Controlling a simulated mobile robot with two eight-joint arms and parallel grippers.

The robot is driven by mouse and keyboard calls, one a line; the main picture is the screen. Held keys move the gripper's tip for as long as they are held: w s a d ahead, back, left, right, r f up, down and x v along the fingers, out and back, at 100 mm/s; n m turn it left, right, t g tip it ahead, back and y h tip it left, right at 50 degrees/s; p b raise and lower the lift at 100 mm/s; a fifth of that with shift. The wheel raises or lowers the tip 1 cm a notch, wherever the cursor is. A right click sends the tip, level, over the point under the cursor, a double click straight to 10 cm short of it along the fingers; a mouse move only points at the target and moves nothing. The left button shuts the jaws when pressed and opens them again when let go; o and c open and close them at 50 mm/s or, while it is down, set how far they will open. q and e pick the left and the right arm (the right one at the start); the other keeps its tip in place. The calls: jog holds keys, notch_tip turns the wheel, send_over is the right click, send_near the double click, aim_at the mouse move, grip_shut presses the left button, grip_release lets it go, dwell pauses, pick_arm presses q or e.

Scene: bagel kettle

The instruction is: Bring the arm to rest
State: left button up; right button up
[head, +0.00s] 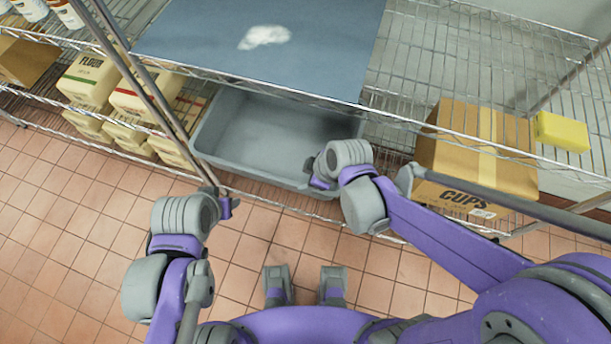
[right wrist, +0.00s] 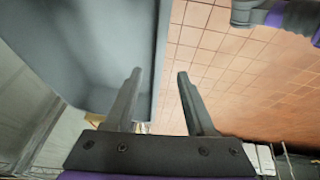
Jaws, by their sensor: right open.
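My right arm reaches in from the right in the head view, and its gripper (head: 320,174) is near the front right rim of a grey bin (head: 222,165). The bin (right wrist: 95,45) fills the upper left there, beside the fingers. My left arm is at the lower left of the head view, its gripper (head: 229,206) mostly hidden behind the wrist, so its fingers cannot be made out.
A wire rack holds a blue-grey mat (head: 330,45) with a white smear (head: 265,37) on top. Below are flour bags (head: 88,78) at left and a cardboard cups box (head: 470,160) at right. A yellow block (head: 562,132) lies at far right. Tiled floor (head: 70,220) is clear in front.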

dwell(0.5)
jog(key=s+d+r+m+t+h+p, duration=0.1)
jog(key=s+d+r+m+h+p, duration=0.1)
jog(key=d+r+m, duration=0.4)
jog(key=s+d+r+m+t+h+p, duration=0.1)
jog(key=s+d+r+m+p, duration=0.2)
jog(key=s+d+r+m, duration=0.2)
jog(key=d+r+m, duration=0.1)
jog(key=d+m, duration=0.2)
jog(key=d, duration=0.2)
jog(key=shift+s+d+r+m+t+h, duration=0.15)
jog(key=shift+d+r+m+t+h, duration=0.15)
jog(key=shift+r+t+h, duration=0.1)
jog(key=shift+c, duration=0.4)
jog(key=shift+d, duration=0.1)
